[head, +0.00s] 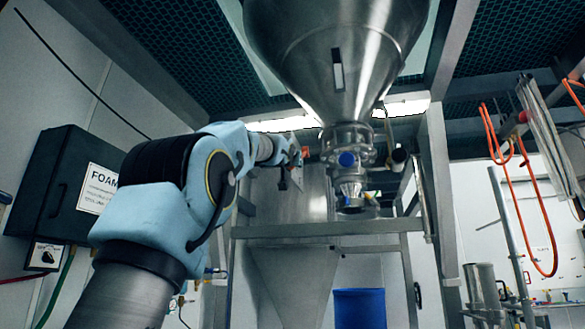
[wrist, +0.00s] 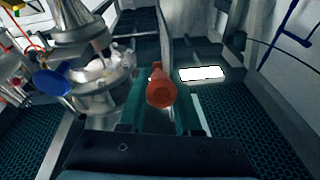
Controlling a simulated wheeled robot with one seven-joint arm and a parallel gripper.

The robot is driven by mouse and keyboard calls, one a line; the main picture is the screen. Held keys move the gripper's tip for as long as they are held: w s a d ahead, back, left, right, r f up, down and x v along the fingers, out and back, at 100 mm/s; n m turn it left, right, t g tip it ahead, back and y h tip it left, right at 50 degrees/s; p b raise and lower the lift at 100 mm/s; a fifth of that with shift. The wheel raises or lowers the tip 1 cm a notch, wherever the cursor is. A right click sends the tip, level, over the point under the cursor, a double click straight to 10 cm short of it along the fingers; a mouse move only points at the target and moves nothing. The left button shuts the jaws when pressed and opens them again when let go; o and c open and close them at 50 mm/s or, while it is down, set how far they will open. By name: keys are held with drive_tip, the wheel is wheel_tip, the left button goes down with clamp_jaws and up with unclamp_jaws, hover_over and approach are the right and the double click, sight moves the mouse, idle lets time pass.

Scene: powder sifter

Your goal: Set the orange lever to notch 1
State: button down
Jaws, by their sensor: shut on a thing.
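The orange lever (wrist: 160,92) shows end-on in the middle of the wrist view, with a rounded knob toward the camera. My gripper (wrist: 162,112) has its two teal fingers on either side of the knob and is shut on it. In the head view my gripper (head: 291,158) is at the end of my outstretched blue arm, left of the valve under the steel hopper. A small orange patch of the lever (head: 305,151) shows just beside it. The notches and their numbers cannot be made out in either view.
The steel hopper (head: 335,45) hangs above the valve with a blue round cap (head: 347,159). A steel frame bar (head: 330,229) crosses below. A black box labelled FOAM (head: 62,190) is on the left wall. Orange hoses (head: 510,175) hang at right.

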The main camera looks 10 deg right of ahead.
drive_tip(key=c, duration=0.6)
unclamp_jaws()
drive_tip(key=b+v, duration=0.6)
drive_tip(key=v, duration=0.5)
drive_tip(key=shift+d, duration=0.1)
